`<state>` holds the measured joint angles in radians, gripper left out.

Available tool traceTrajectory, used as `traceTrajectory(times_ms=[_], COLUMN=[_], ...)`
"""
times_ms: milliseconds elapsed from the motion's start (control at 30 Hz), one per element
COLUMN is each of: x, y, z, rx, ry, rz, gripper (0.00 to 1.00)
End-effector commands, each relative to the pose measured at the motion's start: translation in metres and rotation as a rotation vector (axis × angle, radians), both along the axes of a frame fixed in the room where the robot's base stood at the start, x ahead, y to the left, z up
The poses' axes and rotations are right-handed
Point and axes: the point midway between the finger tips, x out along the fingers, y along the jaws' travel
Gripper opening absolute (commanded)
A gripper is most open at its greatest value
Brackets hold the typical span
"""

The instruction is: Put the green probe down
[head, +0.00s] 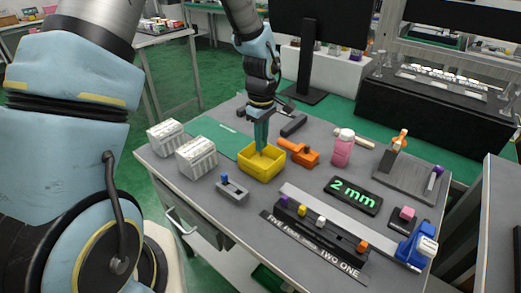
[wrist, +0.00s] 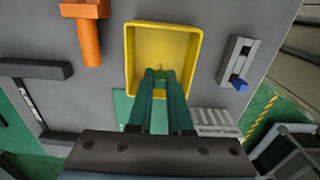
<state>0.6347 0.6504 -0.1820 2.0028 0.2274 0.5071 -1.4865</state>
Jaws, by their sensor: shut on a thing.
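My gripper (head: 261,143) points down over the yellow bin (head: 245,168), with its fingertips at or just inside the rim. In the wrist view the two teal fingers (wrist: 160,74) are close together at the near edge of the bin (wrist: 130,60). They are shut on the green probe (wrist: 160,72), of which only a small tip shows between them. The rest of the probe is hidden by the fingers. I cannot tell whether the probe touches the bin floor. The visible bin floor looks empty.
An orange tool (head: 299,150) lies right of the bin. White boxes (head: 196,157) stand to its left, and a grey fixture with a blue knob (head: 231,187) is in front.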

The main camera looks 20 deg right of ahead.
Motion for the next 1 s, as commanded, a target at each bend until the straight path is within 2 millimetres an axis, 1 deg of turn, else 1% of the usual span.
traceTrajectory(times_ms=[100,233,333,533,667,700,933,1000], x=[-0.001,-0.001,0.000,0.000,0.000,0.000,0.000,0.000], y=[0.001,0.000,0.000,0.000,0.000,0.000,0.000,0.000], z=[-0.018,-0.033,-0.038,-0.038,-0.042,-0.041,-0.041,-0.041], rx=[0.003,0.001,0.000,0.000,0.001,0.000,0.000,0.000], ry=[0.005,0.002,0.001,0.000,0.000,0.000,0.000,0.000], rz=[-0.001,-0.001,0.000,0.000,0.000,0.000,0.000,0.000], gripper=[0.00,0.00,0.00,0.00,0.00,0.19,0.45,0.47])
